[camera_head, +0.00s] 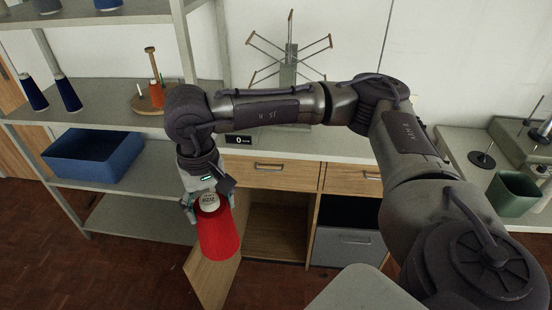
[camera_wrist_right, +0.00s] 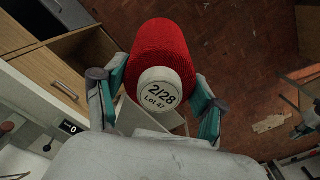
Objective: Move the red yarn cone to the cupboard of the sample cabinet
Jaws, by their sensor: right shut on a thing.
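The red yarn cone (camera_head: 219,236) hangs in my right gripper (camera_head: 208,203), in front of the sample cabinet. In the right wrist view the red cone (camera_wrist_right: 163,56) sits between the two teal-padded fingers of the right gripper (camera_wrist_right: 158,100). Its white top is marked 2/28 Lot 47. The sample cabinet (camera_head: 272,174) has wooden drawers above an open cupboard (camera_head: 276,229). The cupboard door (camera_head: 212,280) stands swung open at its left, behind and below the cone. The visible part of the cupboard looks empty. My left gripper is not in view.
A shelf rack (camera_head: 128,161) at the left holds a blue bin (camera_head: 93,155) and several dark blue cones. A yarn swift (camera_head: 289,60) stands on the cabinet top. A grey box (camera_head: 347,247) fills the bay right of the cupboard. A green bin (camera_head: 513,193) stands at the right.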

